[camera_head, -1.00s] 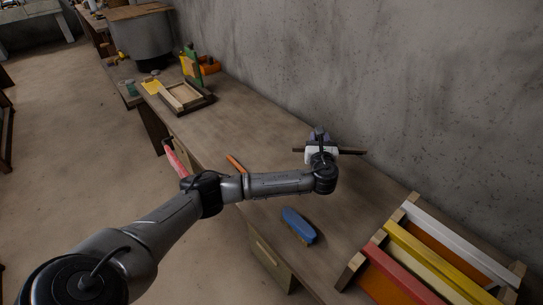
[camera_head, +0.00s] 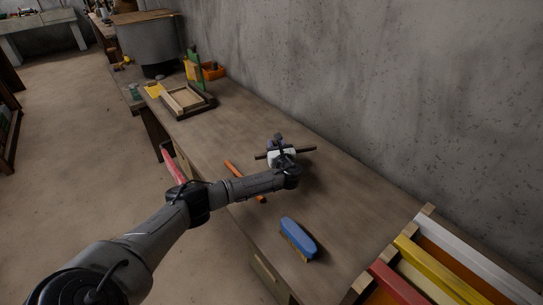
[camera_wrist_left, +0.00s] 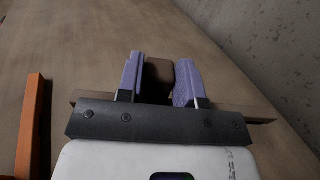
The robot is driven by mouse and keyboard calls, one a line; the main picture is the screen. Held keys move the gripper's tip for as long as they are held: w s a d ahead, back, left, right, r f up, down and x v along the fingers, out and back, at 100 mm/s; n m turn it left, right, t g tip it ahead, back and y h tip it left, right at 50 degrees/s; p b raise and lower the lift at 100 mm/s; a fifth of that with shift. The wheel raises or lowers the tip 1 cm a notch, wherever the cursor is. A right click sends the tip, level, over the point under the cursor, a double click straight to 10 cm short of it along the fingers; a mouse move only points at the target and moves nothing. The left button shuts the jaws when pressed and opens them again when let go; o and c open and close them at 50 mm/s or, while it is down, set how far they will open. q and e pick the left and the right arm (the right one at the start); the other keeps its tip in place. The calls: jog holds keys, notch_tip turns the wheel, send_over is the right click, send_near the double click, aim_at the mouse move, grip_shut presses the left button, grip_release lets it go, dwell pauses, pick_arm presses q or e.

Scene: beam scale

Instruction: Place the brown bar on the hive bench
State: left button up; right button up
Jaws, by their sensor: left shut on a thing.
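My left gripper (camera_head: 281,153) is shut on the brown bar (camera_head: 304,149), a thin dark strip. The bar sticks out on both sides of the gripper, crosswise over the bench. In the left wrist view the purple fingers (camera_wrist_left: 160,80) close on a brown middle part, and the bar's right end (camera_wrist_left: 250,112) shows beyond the gripper. The hive bench (camera_head: 350,205) is the long brown wooden top along the wall. The bar is over its middle, close above or on the surface; I cannot tell whether it touches. My right gripper is not in view.
A blue brush (camera_head: 298,238) lies near the front edge. An orange-handled tool (camera_head: 233,168) lies left of the gripper, partly behind my arm. A box with coloured bars (camera_head: 450,268) stands at the right. A wooden frame (camera_head: 186,100) lies at the far left. Bench between gripper and box is clear.

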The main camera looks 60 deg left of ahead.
pick_arm(q)
jog(key=shift+s+a+f, duration=0.1)
jog(key=shift+a+f, duration=0.3)
jog(key=shift+a, duration=0.25)
jog(key=shift+s+a+f, duration=0.1)
jog(key=shift+a+f, duration=0.25)
jog(key=shift+a, duration=0.3)
jog(key=shift+f+b, duration=0.85)
jog(key=shift+f, duration=1.15)
jog(key=shift+f, duration=0.2)
jog(key=o, duration=1.1)
jog(key=shift+r, duration=0.3)
jog(key=shift+p+v, duration=1.05)
jog(key=shift+v, duration=2.75)
jog(key=shift+f, duration=0.1)
